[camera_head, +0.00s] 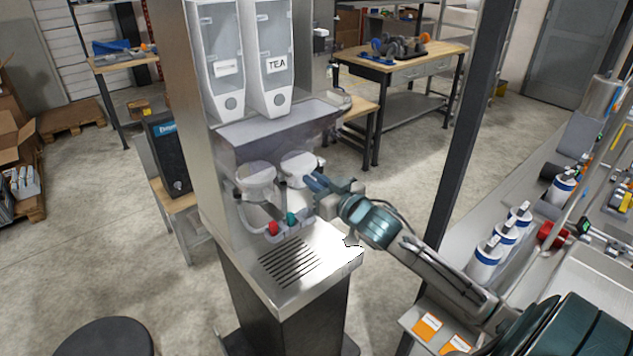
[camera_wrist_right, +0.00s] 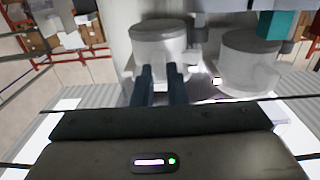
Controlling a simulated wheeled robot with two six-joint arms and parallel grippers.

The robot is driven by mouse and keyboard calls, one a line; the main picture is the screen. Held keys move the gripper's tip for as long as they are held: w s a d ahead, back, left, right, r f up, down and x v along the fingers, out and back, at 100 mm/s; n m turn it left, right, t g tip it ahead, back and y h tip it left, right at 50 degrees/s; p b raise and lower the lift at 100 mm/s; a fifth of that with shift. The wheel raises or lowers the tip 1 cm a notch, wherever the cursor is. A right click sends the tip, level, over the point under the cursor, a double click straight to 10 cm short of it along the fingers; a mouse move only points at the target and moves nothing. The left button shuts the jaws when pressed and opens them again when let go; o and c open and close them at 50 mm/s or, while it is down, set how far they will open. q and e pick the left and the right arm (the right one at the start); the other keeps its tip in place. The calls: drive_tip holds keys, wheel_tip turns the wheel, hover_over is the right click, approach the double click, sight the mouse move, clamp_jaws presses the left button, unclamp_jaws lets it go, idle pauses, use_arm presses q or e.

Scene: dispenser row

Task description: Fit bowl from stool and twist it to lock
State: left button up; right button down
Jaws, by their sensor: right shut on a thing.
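Two white bowls sit side by side under the hoppers in the dispenser's recess: the left bowl (camera_head: 256,180) and the right bowl (camera_head: 298,164). My right gripper (camera_head: 318,184) reaches in from the right and is shut on the right bowl. In the right wrist view my right gripper's dark fingers (camera_wrist_right: 161,80) meet the lower side of this bowl (camera_wrist_right: 158,38), and the other bowl (camera_wrist_right: 252,55) stands beside it. The exact grip point and the bowl's fastening are hidden. A black round stool top (camera_head: 104,338) at the lower left looks bare where it shows. My left gripper is out of view.
Two clear hoppers, one labelled TEA (camera_head: 277,64), hang above the bowls. A red tap (camera_head: 273,229) and a teal tap (camera_head: 292,218) are below them, over a slotted drip tray (camera_head: 338,270). A dark post (camera_head: 464,130) rises behind my right arm. A counter (camera_head: 530,235) with canisters is right.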

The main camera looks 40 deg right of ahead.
sight(301, 177)
drive_tip(key=m+h, duration=0.1)
drive_tip(key=h, duration=0.1)
drive_tip(key=a+m+h+b, duration=0.1)
drive_tip(key=h, duration=0.1)
drive_tip(key=a+m+h, duration=0.1)
drive_tip(key=m+h, duration=0.1)
drive_tip(key=shift+a+g, duration=0.15)
drive_tip(key=shift+g, duration=0.15)
drive_tip(key=shift+a+m+h+b, duration=0.1)
drive_tip(key=shift+m+h+b, duration=0.2)
drive_tip(key=shift+h+b, duration=0.1)
drive_tip(key=shift+w+a+m+g+h+b, duration=0.2)
drive_tip(key=shift+m+g+h, duration=0.15)
drive_tip(key=shift+h, duration=0.2)
drive_tip(key=shift+w+a+m+g+h+b, duration=0.1)
drive_tip(key=shift+a+m+g+h+b, duration=0.2)
drive_tip(key=shift+h, duration=0.25)
drive_tip(key=shift+m+h, duration=0.35)
drive_tip(key=shift+h, duration=0.15)
drive_tip(key=shift+a+g, duration=0.1)
drive_tip(key=shift+g, duration=0.15)
